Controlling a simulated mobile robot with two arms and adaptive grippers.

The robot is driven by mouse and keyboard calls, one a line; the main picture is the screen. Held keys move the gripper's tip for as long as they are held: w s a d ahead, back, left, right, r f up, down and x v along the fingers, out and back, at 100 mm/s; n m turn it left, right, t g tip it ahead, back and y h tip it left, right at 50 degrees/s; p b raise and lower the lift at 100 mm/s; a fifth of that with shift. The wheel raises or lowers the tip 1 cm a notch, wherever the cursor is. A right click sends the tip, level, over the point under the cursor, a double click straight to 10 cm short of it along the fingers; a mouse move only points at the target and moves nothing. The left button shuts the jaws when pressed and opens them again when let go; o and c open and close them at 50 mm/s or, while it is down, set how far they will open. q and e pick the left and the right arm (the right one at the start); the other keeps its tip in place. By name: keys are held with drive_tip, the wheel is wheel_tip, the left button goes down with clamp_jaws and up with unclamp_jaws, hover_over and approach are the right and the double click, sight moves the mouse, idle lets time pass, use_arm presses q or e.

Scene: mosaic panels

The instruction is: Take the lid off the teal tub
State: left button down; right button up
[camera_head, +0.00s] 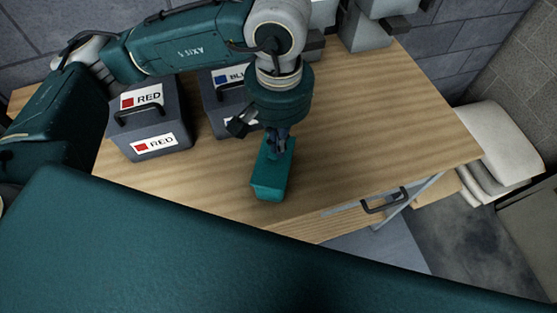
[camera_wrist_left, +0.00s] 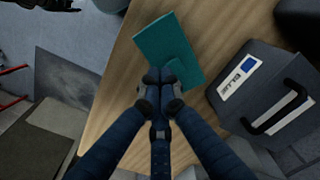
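The teal tub (camera_head: 269,178) stands on the wooden table near its front edge. It also shows in the left wrist view (camera_wrist_left: 160,40). A raised teal bar on its lid (camera_wrist_left: 183,70) runs out to the right of my fingertips. My left gripper (camera_head: 277,146) reaches down onto the tub's top from above. In the left wrist view its fingertips (camera_wrist_left: 160,78) are close together at the bar and look shut on it; the contact itself is partly hidden. A dark jointed shape at the top left of that view (camera_wrist_left: 42,4) may be my right gripper, cut off by the edge.
A grey box marked RED (camera_head: 150,122) stands left of the tub. A grey box marked BLUE (camera_wrist_left: 262,95) stands behind the tub, partly behind my left arm in the head view. A drawer handle (camera_head: 384,201) sticks out at the front. The table's right side is clear.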

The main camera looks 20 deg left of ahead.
use_arm(q)
wheel_tip(320, 180, up, 12)
drive_tip(key=b, duration=0.1)
drive_tip(key=shift+b, duration=0.3)
drive_tip(key=shift+f, duration=0.1)
drive_tip(key=c, duration=2)
unclamp_jaws()
drive_tip(key=o, duration=1.5)
